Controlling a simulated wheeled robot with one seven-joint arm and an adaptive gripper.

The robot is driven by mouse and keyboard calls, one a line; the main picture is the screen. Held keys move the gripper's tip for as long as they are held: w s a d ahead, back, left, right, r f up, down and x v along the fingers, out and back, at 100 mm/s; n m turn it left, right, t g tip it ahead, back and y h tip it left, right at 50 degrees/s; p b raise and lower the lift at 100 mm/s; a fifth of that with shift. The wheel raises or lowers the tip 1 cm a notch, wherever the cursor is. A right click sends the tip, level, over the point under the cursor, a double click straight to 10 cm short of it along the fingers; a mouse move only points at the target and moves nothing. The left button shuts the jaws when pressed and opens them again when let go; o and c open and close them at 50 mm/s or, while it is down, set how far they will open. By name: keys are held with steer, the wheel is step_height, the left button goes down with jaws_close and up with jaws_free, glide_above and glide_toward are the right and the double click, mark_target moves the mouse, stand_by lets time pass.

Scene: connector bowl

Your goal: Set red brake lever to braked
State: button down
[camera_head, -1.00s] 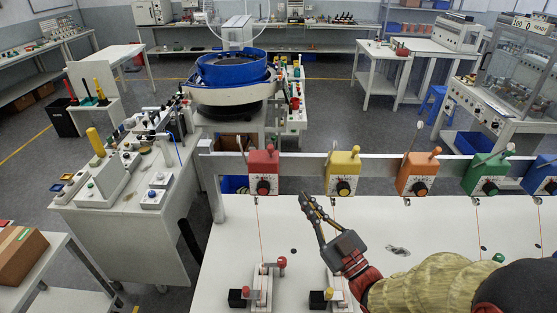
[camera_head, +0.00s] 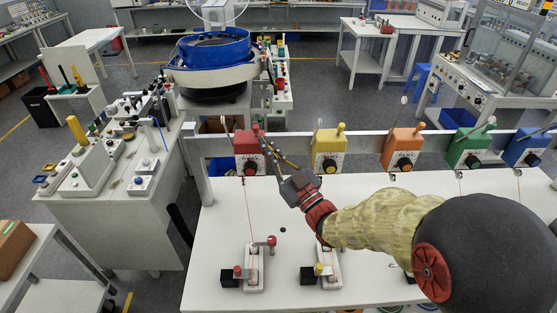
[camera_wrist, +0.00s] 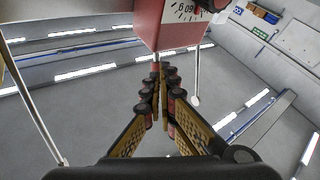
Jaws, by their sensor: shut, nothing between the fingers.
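The red dial box (camera_head: 246,143) is leftmost of the coloured boxes on the rail. A short red-topped lever (camera_head: 255,128) stands on its top right; I cannot tell its setting. A thin rod with a pale tip (camera_head: 226,122) rises at its left. My gripper (camera_head: 264,143) is shut and empty, its tips at the box's right edge, overlapping it in view. In the wrist view the shut fingers (camera_wrist: 160,80) point at the underside of the picture's red box (camera_wrist: 172,22). A short grey stem beneath the box is partly hidden by the fingertips; contact is unclear.
Yellow (camera_head: 328,149), orange (camera_head: 402,148), green (camera_head: 467,147) and blue boxes (camera_head: 525,147) continue rightward along the rail. Below, a small fixture with red knobs (camera_head: 254,268) stands on the white bench (camera_head: 215,235). A thin rod with a white ball (camera_wrist: 196,88) hangs right of the fingers.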

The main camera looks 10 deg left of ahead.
mark_target(256, 132)
steer(key=shift+x, duration=1.1)
steer(key=shift+r, duration=0.1)
steer(key=shift+r+m+h+p, duration=0.15)
steer(key=shift+m+h+p, duration=0.15)
steer(key=shift+p, duration=0.2)
